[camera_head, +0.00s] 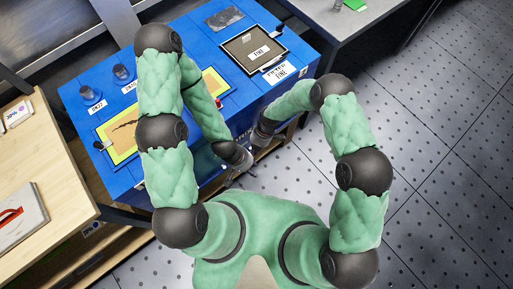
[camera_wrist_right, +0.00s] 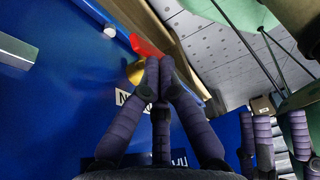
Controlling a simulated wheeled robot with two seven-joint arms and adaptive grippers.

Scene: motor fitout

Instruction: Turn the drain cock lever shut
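The drain cock shows in the right wrist view as a red lever (camera_wrist_right: 145,46) with a brass body (camera_wrist_right: 135,72) on the blue wall (camera_wrist_right: 70,100). The lever slants from upper left to lower right. My right gripper (camera_wrist_right: 156,62) has its fingertips together beside the brass body, just below the lever. I cannot tell whether they touch; nothing is visibly held. In the head view my right gripper (camera_head: 260,138) is at the front side of the blue bench (camera_head: 217,45). My left gripper (camera_head: 243,160) is just below it; its fingers stand apart in the wrist view (camera_wrist_right: 265,140). The head view hides the cock.
A white knob (camera_wrist_right: 109,31) and a wooden edge (camera_wrist_right: 176,48) are near the lever. The bench top holds a yellow-edged panel (camera_head: 121,155), dark cups (camera_head: 122,75) and a framed mesh tray (camera_head: 254,49). A wooden table (camera_head: 60,180) stands left. Perforated floor (camera_head: 440,150) is clear at right.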

